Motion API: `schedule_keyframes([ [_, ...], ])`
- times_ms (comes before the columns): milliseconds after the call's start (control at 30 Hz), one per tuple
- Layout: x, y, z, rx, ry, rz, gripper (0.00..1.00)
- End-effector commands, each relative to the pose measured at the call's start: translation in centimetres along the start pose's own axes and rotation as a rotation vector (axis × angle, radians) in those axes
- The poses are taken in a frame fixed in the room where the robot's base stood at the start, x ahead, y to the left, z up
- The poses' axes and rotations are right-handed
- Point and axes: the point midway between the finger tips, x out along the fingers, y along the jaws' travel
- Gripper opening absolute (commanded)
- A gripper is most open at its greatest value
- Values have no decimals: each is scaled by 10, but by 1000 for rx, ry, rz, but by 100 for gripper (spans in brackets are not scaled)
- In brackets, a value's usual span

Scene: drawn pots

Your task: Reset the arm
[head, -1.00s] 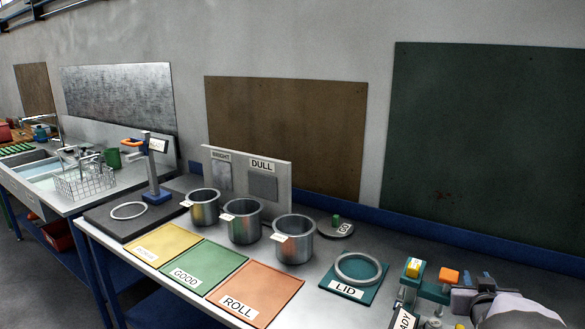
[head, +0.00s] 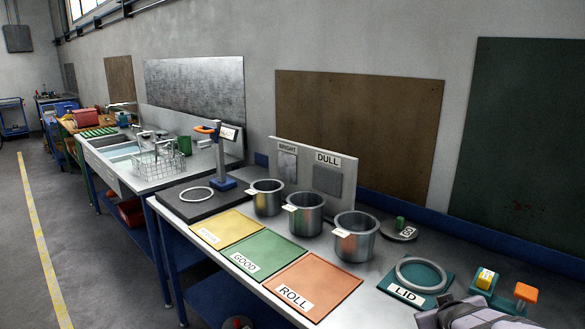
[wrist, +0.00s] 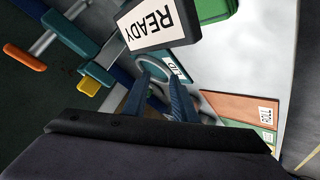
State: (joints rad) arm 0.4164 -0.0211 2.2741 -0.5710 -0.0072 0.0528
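My gripper (wrist: 162,88) shows in the wrist view with its two blue-grey fingers apart and nothing between them. The table and the lid mat lie beyond the fingertips. A white READY sign (wrist: 148,24) stands close by, above the fingers in that view. In the head view, a grey part of my arm shows at the bottom right, in front of the teal LID mat (head: 383,284). A pale ring (head: 421,275) lies on that mat. Three metal pots (head: 304,214) with tags stand in a row on the table, left of the mat.
Yellow, green and orange mats (head: 318,285) lie along the table's front. A BRIGHT/DULL board (head: 312,178) stands behind the pots. A teal fixture with yellow and orange blocks (head: 525,292) is at the right. A stand with an orange top (head: 222,160) and a sink are further left.

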Motion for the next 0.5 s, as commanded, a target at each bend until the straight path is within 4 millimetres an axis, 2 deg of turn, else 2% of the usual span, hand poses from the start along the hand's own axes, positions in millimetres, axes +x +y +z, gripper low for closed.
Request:
schedule_keyframes([
  [33, -5, -23, 13, 16, -62, -36, 25],
  [100, -14, -52, 37, 43, -160, -84, 25],
  [167, -25, -78, 59, 62, -248, -127, 25],
  [300, -59, -132, 109, 86, -448, -227, 25],
  [400, -87, -164, 139, 93, -576, -291, 25],
  [500, -112, -186, 162, 94, -678, -342, 25],
])
